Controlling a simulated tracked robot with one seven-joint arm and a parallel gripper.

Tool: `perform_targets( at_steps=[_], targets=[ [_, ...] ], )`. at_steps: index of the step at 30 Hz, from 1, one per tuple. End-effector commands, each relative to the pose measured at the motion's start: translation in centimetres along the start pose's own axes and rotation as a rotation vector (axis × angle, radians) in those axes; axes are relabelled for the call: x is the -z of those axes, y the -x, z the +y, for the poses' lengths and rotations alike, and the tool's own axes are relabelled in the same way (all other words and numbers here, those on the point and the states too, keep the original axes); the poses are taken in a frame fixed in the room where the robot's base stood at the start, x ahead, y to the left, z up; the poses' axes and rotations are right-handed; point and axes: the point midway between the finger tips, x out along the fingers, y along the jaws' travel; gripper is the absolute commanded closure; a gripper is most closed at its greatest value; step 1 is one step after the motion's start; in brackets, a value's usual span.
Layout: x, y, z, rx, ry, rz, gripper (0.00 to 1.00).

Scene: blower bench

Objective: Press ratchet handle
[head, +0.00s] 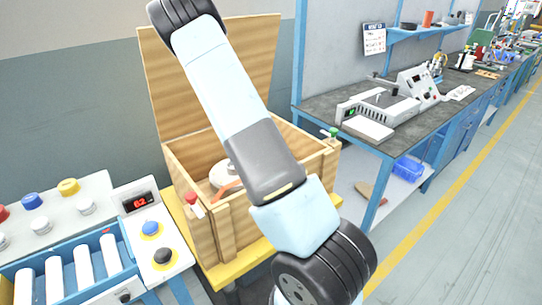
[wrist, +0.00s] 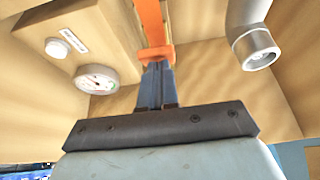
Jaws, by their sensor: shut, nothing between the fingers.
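The orange ratchet handle (wrist: 152,25) runs down from the top edge in the wrist view and ends in a wider orange piece. My gripper (wrist: 157,68) has its blue fingers together, with nothing between them. The fingertips are right at the handle's lower end and overlap it in the picture; I cannot tell whether they touch. In the head view, part of an orange-red bar (head: 229,188) shows inside the open wooden crate (head: 203,238). My arm crosses in front of the crate there, and my gripper cannot be made out.
A round gauge (wrist: 97,80) and a white button (wrist: 57,48) are left of the handle; a grey pipe (wrist: 254,45) is at right. A control panel (head: 150,228) stands left of the crate. A workbench (head: 400,110) is at right, with open floor beyond.

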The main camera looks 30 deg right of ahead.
Motion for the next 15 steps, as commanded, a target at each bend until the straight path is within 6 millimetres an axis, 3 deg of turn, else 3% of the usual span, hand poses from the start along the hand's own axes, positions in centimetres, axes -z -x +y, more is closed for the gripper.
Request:
perform_targets(
  at_steps=[4,15],
  targets=[
    [1.9,2.0,-0.1,0.002,-0.005,0.000,1.00],
    [2.1,9.1,-0.1,0.002,-0.002,0.000,1.00]
  ],
)
